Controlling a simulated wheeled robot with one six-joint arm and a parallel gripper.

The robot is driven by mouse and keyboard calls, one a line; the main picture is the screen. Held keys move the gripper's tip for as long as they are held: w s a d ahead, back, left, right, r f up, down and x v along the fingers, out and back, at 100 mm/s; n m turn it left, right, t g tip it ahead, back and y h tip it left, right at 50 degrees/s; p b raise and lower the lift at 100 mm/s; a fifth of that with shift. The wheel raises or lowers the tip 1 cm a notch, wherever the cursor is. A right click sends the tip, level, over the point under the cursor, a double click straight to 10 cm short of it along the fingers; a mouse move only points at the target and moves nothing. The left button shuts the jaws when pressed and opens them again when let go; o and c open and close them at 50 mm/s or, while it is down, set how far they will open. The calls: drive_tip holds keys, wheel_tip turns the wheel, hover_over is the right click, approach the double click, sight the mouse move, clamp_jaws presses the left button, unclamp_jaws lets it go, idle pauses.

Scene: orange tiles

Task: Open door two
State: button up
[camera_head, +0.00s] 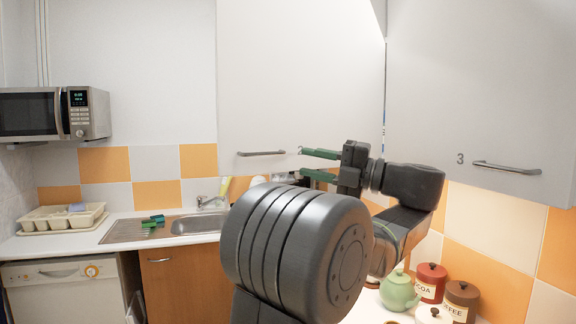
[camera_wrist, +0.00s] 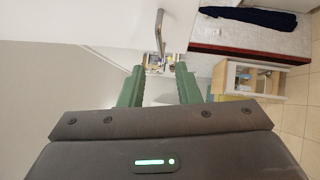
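Door two (camera_head: 300,75) is a plain pale wall-cabinet door in the middle of the head view, with a "2" partly visible at its lower right. Its bar handle (camera_head: 261,153) lies horizontally near the door's lower edge. My gripper (camera_head: 303,162) is just right of the handle, its green fingers pointing left toward it, and apart from it. In the wrist view the handle (camera_wrist: 159,32) shows ahead of the fingertips, roughly between them. The gripper (camera_wrist: 160,69) is open, with nothing between the fingers. I cannot tell whether the door is ajar.
Door three (camera_head: 480,90) with its handle (camera_head: 506,167) is at the right. A microwave (camera_head: 53,113) hangs at the left. Below are a sink (camera_head: 200,223), a dish rack (camera_head: 62,217), a green teapot (camera_head: 399,291) and canisters (camera_head: 430,281). My arm hides part of the counter.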

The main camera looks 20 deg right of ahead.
sight(269, 154)
drive_tip(key=v, duration=0.4)
drive_tip(key=shift+s+d+b, duration=0.2)
drive_tip(key=shift+b, duration=0.1)
drive_tip(key=p+x, duration=0.3)
drive_tip(key=x, duration=0.9)
drive_tip(key=shift+w+a+r, duration=0.1)
drive_tip(key=shift+x, duration=0.85)
drive_tip(key=shift+w, duration=0.1)
